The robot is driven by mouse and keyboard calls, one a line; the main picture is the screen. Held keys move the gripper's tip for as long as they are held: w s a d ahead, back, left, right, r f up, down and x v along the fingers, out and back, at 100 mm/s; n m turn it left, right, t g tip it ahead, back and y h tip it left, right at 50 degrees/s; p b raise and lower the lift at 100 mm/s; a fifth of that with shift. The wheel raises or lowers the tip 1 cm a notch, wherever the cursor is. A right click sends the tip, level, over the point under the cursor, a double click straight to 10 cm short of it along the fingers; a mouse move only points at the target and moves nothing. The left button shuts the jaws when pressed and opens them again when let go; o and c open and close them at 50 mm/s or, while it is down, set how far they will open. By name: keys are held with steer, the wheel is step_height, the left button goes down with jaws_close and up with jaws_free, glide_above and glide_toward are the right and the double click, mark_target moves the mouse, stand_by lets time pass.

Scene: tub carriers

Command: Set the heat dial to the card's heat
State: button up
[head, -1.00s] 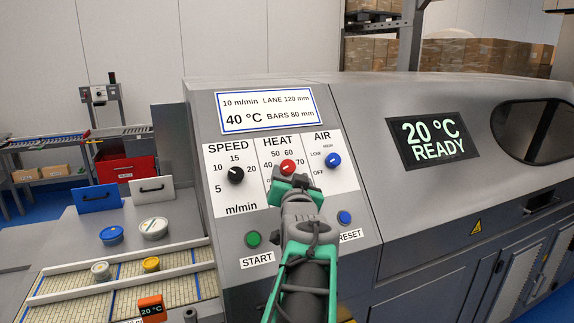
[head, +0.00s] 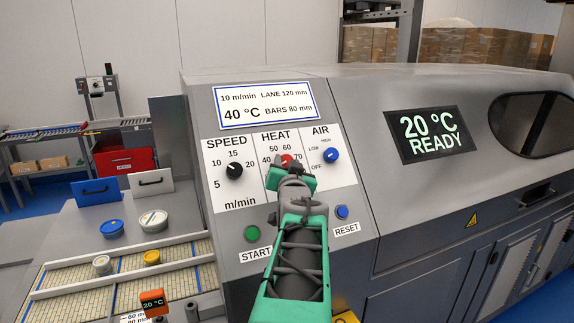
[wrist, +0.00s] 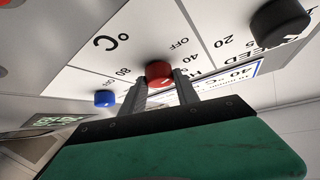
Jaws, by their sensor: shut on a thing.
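The red heat dial (head: 287,160) is on the sloped panel below the word HEAT, its lower part hidden by my gripper (head: 291,170). In the wrist view the red dial (wrist: 159,71) sits between the two fingers of my gripper (wrist: 162,84), which is shut on it. A white mark shows on the dial, but I cannot tell which number it points to. The card (head: 266,105) above reads 10 m/min, lane 120 mm, 40 °C, bars 80 mm. The display (head: 430,135) reads 20 °C READY.
The black speed dial (head: 234,170) is left of the heat dial and the blue air dial (head: 331,155) is right. A green start button (head: 252,233) and a blue reset button (head: 341,212) are below. A belt (head: 90,295) with tubs lies at the left.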

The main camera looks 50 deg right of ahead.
jaws_close()
steer(key=shift+w+a+m+g+b, duration=0.1)
steer(key=shift+m+g+b, duration=0.2)
steer(key=shift+m, duration=0.1)
steer(key=shift+w+m+g+h+b, duration=0.15)
steer(key=shift+m+g+h+b, duration=0.25)
steer(key=shift+m+g+b, duration=0.55)
steer(key=m+g+b, duration=0.1)
steer(key=m+g, duration=0.1)
steer(key=m, duration=0.1)
steer(key=shift+w+a+m+h, duration=0.1)
steer(key=shift+m+h, duration=0.15)
steer(key=shift+h, duration=0.05)
steer(key=shift+r+m+g+b, duration=0.15)
steer(key=shift+m+g+b, duration=0.15)
steer(key=shift+m+g, duration=0.75)
steer(key=shift+r+m+g+b, duration=0.2)
steer(key=shift+m+g, duration=0.5)
steer(key=shift+m, duration=0.55)
steer(key=o, duration=0.8)
jaws_free()
